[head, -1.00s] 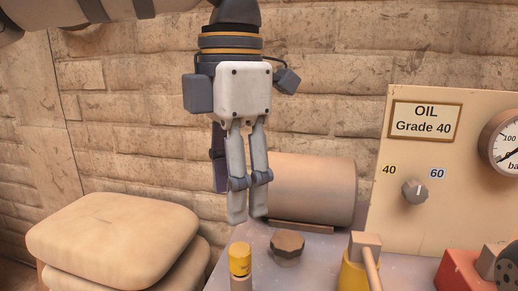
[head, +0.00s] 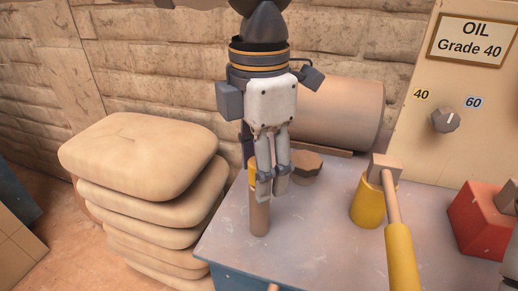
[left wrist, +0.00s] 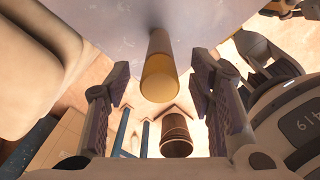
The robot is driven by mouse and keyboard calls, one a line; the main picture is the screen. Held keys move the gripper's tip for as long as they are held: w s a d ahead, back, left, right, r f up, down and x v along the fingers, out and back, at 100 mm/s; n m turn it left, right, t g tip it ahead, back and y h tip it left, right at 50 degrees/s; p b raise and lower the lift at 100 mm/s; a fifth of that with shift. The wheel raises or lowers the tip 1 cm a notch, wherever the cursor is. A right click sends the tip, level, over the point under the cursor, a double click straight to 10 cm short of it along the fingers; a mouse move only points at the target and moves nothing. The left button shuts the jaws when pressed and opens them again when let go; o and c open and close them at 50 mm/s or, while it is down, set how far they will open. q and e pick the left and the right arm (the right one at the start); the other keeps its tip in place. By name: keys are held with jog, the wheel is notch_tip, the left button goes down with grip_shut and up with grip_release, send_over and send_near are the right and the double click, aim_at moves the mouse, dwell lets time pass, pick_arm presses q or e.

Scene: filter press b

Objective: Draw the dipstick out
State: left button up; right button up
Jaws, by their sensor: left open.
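The dipstick's yellow cap (head: 252,172) sits on top of an upright brown tube (head: 259,214) near the left end of the grey bench top. My left gripper (head: 273,192) points down at the cap in the head view, and its fingers hide part of the cap. In the left wrist view the yellow cap (left wrist: 160,83) lies between the two spread fingers (left wrist: 159,90), with a gap on each side. The left gripper is open and holds nothing. My right gripper is not identifiable in these frames.
A yellow pump with a long handle (head: 400,255) stands right of the tube. A brown knob (head: 307,168) and a large cylinder (head: 340,112) are behind. Stacked sacks (head: 140,160) stand left. An oil panel (head: 455,90) and red block (head: 480,220) are at right.

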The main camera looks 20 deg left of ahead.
pick_arm(q)
grip_shut()
notch_tip(320, 180, up, 13)
dwell(2.2)
jog(key=shift+r, duration=0.55)
